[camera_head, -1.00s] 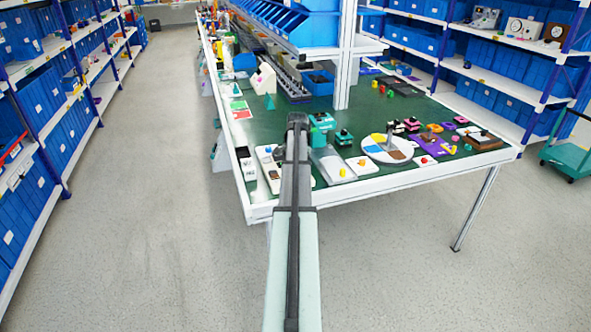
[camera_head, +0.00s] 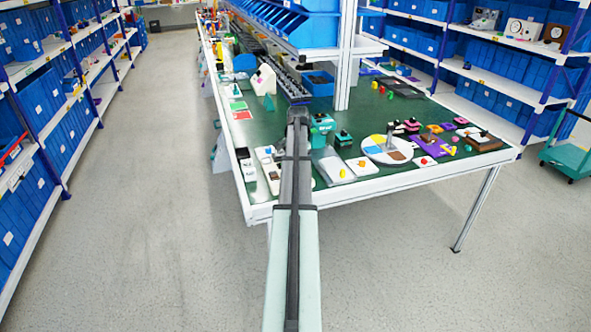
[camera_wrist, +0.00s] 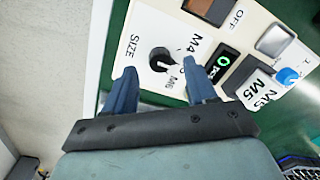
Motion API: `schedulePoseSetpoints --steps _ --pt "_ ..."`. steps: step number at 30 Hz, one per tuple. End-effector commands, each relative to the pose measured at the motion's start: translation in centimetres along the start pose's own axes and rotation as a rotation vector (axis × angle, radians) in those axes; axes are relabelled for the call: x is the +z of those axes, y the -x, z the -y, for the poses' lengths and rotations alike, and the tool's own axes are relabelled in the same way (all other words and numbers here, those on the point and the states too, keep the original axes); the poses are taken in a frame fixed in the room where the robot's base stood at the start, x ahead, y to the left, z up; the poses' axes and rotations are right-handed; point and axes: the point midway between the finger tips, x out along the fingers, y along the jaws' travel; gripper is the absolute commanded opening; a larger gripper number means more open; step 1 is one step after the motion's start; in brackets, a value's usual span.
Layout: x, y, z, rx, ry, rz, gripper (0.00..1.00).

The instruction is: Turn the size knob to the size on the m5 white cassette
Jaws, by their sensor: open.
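The white switch panel (camera_wrist: 142,35) fills the upper part of the wrist view, with SIZE printed beside a round black size knob (camera_wrist: 160,57). A white mark on the knob faces the lower right of the picture. An M4 label shows to its right and another label below it; my right finger covers part of the dial.
A blue knob (camera_wrist: 288,76), a small dark display (camera_wrist: 222,63) and a switch by OFF share the panel area. In the head view, my arm hides part of the green table (camera_head: 262,130). Other devices stand close to the right.

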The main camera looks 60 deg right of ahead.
Motion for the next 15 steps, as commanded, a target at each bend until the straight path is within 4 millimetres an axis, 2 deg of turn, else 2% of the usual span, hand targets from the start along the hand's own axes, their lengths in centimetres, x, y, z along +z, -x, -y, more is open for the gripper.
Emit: schedulePoseSetpoints --steps 1,9,15 --pt "-0.1 1.1 0.0 -0.001 0.0 -0.002 0.56" --pt "-0.1 6.2 0.0 -0.001 0.0 -0.002 0.56" --pt "-0.1 9.2 0.0 -0.001 0.0 -0.001 0.56"
